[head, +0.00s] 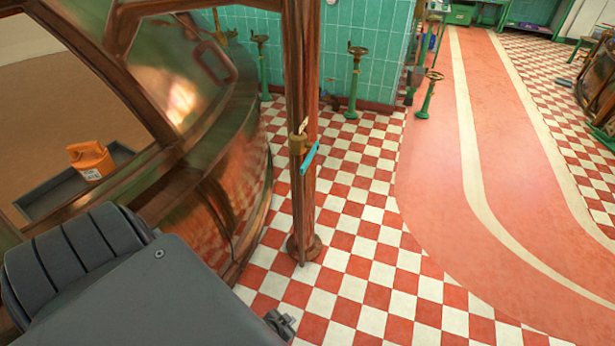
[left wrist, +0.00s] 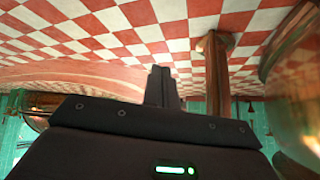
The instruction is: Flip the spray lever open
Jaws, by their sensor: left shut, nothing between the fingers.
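The blue spray lever (head: 310,158) sticks out from a small brass valve (head: 297,144) on an upright copper post (head: 302,215). It slants down to the left. My left gripper (head: 281,324) is low in the head view, below the lever and apart from the post. In the left wrist view its fingers (left wrist: 162,82) are together and empty, and the copper post (left wrist: 216,75) stands to their right. I cannot make out the lever in the left wrist view. My right gripper is not in view.
A large copper kettle (head: 235,150) fills the left side, close to the post. Green pedestals with valve wheels (head: 430,95) stand farther back. The checkered floor (head: 375,255) right of the post is clear.

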